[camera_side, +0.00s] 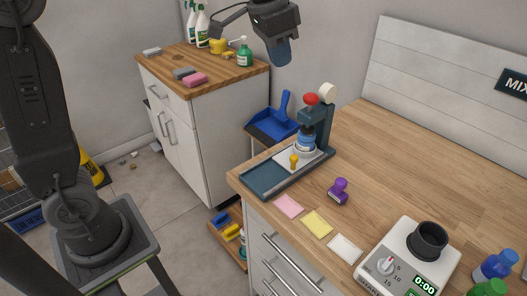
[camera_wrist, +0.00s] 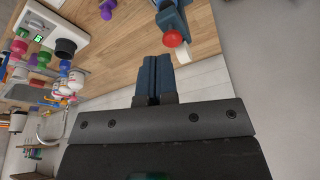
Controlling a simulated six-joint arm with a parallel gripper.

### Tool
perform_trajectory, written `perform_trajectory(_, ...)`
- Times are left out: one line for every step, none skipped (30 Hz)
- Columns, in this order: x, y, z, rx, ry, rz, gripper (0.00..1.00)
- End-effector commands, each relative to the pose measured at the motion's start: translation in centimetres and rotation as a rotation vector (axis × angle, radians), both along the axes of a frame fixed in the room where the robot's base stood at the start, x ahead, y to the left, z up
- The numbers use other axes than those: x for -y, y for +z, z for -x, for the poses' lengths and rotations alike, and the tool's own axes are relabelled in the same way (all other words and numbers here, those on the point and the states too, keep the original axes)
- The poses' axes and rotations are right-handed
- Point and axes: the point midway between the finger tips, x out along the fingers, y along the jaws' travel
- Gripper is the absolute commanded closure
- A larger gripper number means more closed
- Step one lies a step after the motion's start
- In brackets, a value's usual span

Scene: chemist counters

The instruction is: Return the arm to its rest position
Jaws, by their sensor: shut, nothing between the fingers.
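My gripper (camera_side: 281,52) is at the top of the side view, held up in the air above and behind the dark teal press on the counter. Its blue fingers point down and are together with nothing between them. In the wrist view the closed fingers (camera_wrist: 153,80) lie over the counter's edge and the pale wall panel. My dark arm fills the left of the side view; the links joining it to the gripper are mostly out of frame.
The press (camera_side: 318,128) with a red knob stands on the wooden counter (camera_side: 400,160). Purple stamp (camera_side: 340,191), sticky notes (camera_side: 317,223) and a white mixer device (camera_side: 408,262) lie nearby. A white cabinet (camera_side: 205,130) with spray bottles and sponges stands behind. A blue dustpan (camera_side: 274,122) is between them.

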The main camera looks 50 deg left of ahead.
Motion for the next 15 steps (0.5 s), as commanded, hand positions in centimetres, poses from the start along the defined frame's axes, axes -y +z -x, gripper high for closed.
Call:
perform_trajectory(-0.4,0.3,2.4,0.021,0.033,0.003,1.0)
perform_trajectory(-0.5,0.3,3.6,0.033,0.054,0.005,1.0)
perform_trajectory(-0.8,0.2,5.3,0.046,0.08,0.008,1.0)
perform_trajectory(-0.9,0.0,6.5,0.058,0.1,0.01,1.0)
perform_trajectory(-1.1,-0.2,7.7,0.069,0.119,0.013,1.0)
perform_trajectory(-1.3,-0.6,9.4,0.084,0.145,0.016,1.0)
perform_trajectory(-1.4,-1.0,10.6,0.095,0.165,0.02,1.0)
perform_trajectory(-1.5,-1.5,11.8,0.105,0.183,0.024,1.0)
perform_trajectory(-1.7,-2.1,13.3,0.12,0.208,0.028,1.0)
perform_trajectory(-1.8,-2.7,14.5,0.131,0.226,0.033,1.0)
perform_trajectory(-1.9,-3.2,15.5,0.141,0.242,0.036,1.0)
perform_trajectory(-2.1,-4.0,16.8,0.155,0.263,0.041,1.0)
perform_trajectory(-2.1,-4.7,17.7,0.162,0.279,0.044,1.0)
perform_trajectory(-2.2,-5.2,18.5,0.171,0.292,0.048,1.0)
perform_trajectory(-2.3,-6.0,19.4,0.18,0.308,0.052,1.0)
